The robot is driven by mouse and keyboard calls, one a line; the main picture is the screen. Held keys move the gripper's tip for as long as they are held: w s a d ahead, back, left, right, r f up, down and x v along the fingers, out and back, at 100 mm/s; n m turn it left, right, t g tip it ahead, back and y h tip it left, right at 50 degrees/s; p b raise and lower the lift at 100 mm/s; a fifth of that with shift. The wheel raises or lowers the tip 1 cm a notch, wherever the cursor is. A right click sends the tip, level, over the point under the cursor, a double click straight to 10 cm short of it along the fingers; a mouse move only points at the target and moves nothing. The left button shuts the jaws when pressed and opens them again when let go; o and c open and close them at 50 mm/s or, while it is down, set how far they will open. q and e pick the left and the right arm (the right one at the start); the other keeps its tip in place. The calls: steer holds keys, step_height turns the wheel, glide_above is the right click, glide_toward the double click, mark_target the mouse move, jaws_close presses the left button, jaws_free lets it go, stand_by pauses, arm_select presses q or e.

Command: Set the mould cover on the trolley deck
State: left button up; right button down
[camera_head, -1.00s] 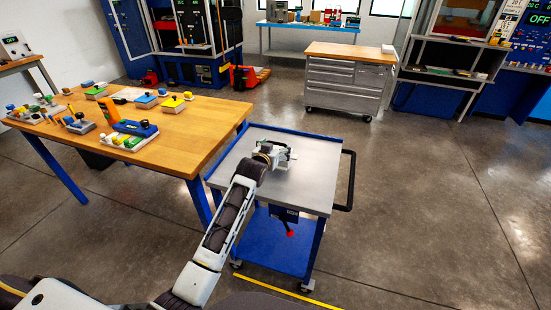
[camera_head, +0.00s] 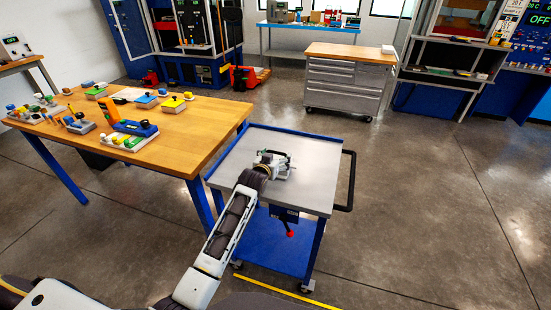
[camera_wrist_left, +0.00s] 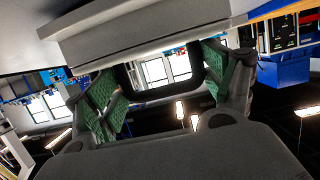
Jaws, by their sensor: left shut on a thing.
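The mould cover (camera_wrist_left: 140,32) shows in the left wrist view as a pale grey slab with a dark loop handle. My left gripper (camera_wrist_left: 160,78) is shut on the handle, with green finger pads on both sides of it. In the head view my left gripper (camera_head: 272,164) is over the middle of the grey trolley deck (camera_head: 315,155). There the gripper and arm mostly hide the cover. I cannot tell whether the cover touches the deck. My right gripper is not in view.
The deck around the gripper is clear, with a blue rim and a black push handle (camera_head: 349,180) at right. A wooden table (camera_head: 190,135) with several coloured parts stands close on the left. A drawer cabinet (camera_head: 345,82) stands behind, with open floor between.

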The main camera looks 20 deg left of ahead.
arm_select(q)
steer(key=shift+r, duration=0.1)
stand_by(0.3)
steer(key=o, duration=1.6)
steer(key=shift+s, duration=0.1)
steer(key=v, duration=1.1)
steer(key=shift+s, duration=0.4)
steer(key=shift+r, duration=0.1)
